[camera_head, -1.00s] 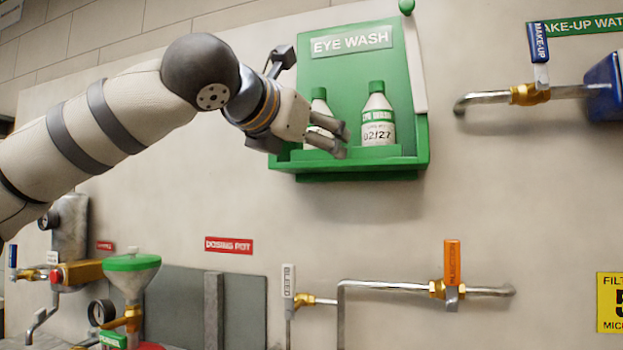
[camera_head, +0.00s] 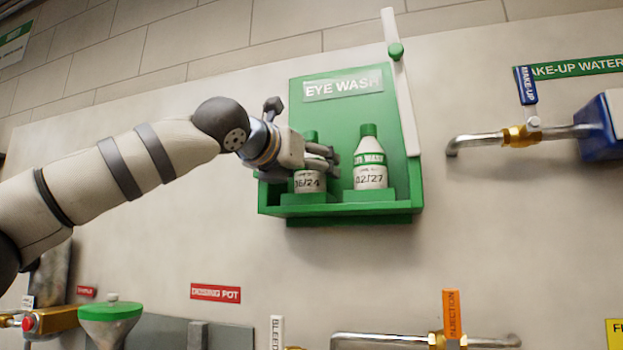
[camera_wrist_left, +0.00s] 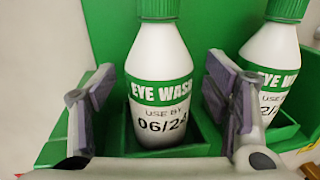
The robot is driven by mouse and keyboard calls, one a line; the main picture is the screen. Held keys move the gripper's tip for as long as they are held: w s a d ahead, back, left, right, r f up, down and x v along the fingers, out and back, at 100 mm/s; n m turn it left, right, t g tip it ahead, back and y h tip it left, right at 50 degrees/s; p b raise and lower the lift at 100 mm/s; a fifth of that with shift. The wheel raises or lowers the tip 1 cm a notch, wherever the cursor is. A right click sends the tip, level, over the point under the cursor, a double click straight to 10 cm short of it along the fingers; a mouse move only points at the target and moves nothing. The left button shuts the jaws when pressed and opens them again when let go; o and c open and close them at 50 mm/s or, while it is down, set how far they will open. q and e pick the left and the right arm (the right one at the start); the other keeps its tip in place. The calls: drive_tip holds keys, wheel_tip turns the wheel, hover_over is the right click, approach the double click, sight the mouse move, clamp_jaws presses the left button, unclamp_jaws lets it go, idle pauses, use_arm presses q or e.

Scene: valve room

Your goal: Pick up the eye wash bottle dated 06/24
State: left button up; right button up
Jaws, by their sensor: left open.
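The eye wash bottle dated 06/24 (camera_wrist_left: 160,85) stands upright in its compartment of the green eye wash holder (camera_head: 300,210). In the head view the bottle (camera_head: 308,183) is partly hidden behind my left gripper (camera_head: 332,160). In the left wrist view my left gripper (camera_wrist_left: 160,110) is open, with one finger on each side of this bottle and gaps showing to both. A second bottle, dated 02/27 (camera_head: 370,165), stands to its right. In the left wrist view this second bottle (camera_wrist_left: 275,70) is close behind the right finger. My right gripper is not in view.
The holder's back panel (camera_head: 345,110) and front lip bound the bottles. A white bar with a green knob (camera_head: 396,50) rises at its right edge. Pipes with a blue make-up valve handle (camera_head: 526,85) are farther right. An orange injection handle (camera_head: 452,313) is below.

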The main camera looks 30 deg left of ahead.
use_arm(q)
drive_tip(key=shift+s+r, duration=0.15)
drive_tip(key=shift+s, duration=0.05)
drive_tip(key=c, duration=1.5)
